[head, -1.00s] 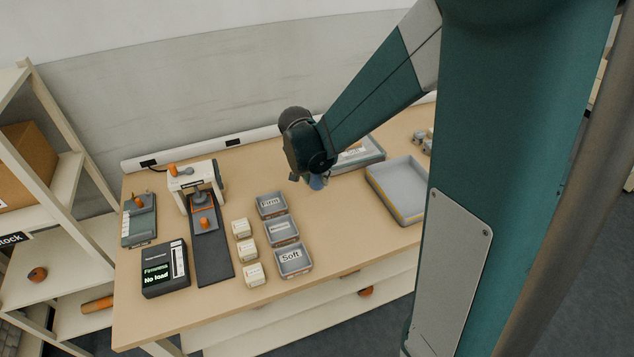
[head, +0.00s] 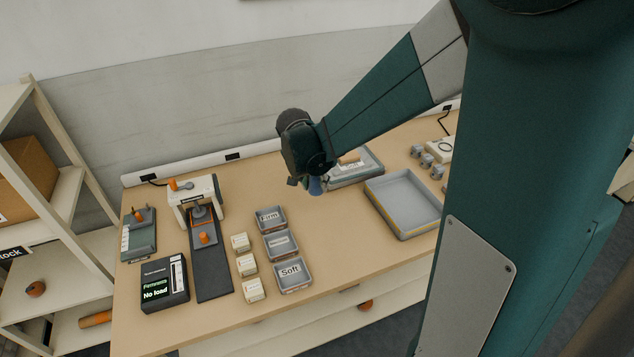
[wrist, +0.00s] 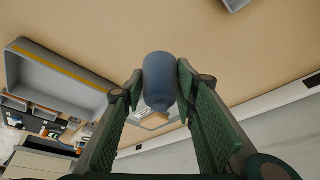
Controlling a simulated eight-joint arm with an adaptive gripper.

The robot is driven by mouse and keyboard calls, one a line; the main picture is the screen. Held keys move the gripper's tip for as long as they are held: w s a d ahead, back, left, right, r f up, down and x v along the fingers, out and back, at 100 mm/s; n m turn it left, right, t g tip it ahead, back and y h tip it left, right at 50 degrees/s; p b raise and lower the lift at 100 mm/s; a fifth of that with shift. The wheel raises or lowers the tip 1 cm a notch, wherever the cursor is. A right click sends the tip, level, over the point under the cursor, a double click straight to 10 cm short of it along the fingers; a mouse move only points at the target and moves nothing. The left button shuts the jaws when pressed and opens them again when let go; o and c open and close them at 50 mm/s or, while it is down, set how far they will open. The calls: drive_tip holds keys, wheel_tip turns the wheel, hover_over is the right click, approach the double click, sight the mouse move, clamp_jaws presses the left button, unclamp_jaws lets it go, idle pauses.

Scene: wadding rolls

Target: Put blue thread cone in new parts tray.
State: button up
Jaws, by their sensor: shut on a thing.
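The blue thread cone (head: 315,186) is held over the table, beside the near left end of a labelled grey tray. It shows large in the wrist view (wrist: 159,82). My gripper (head: 308,184) is shut on it, with one green finger on each side; its fingers also show in the wrist view (wrist: 160,95). The labelled grey tray (head: 376,160) stands at the back, partly hidden by my arm, with a tan thing in it. A larger empty grey tray (head: 436,202) with a yellow stripe stands to its right. I cannot read which is the new parts tray.
Three small labelled bins (head: 288,288) and several pale blocks (head: 253,290) stand left of centre. A press-like device (head: 195,190) and a black display box (head: 164,286) are farther left. Small grey parts (head: 427,160) lie at the right. Bare table lies in front of the striped tray.

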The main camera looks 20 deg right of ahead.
drive_tip(key=d+m+p, duration=0.2)
drive_tip(key=d+p, duration=0.1)
drive_tip(key=d, duration=1.1)
drive_tip(key=m+g+p, duration=0.1)
drive_tip(key=m+p, duration=0.1)
hover_over(399, 194)
drive_tip(key=a, duration=0.1)
drive_tip(key=shift+s+a+r+h, duration=0.2)
drive_tip(key=shift+s+r+h, duration=0.1)
drive_tip(key=shift+s+r, duration=0.1)
drive_tip(key=shift+f, duration=0.1)
drive_tip(key=shift+f+b, duration=0.35)
drive_tip(key=shift+f, duration=2.75)
drive_tip(key=shift+f+b, duration=0.3)
drive_tip(key=shift+f, duration=1.6)
drive_tip(key=shift+f, duration=0.15)
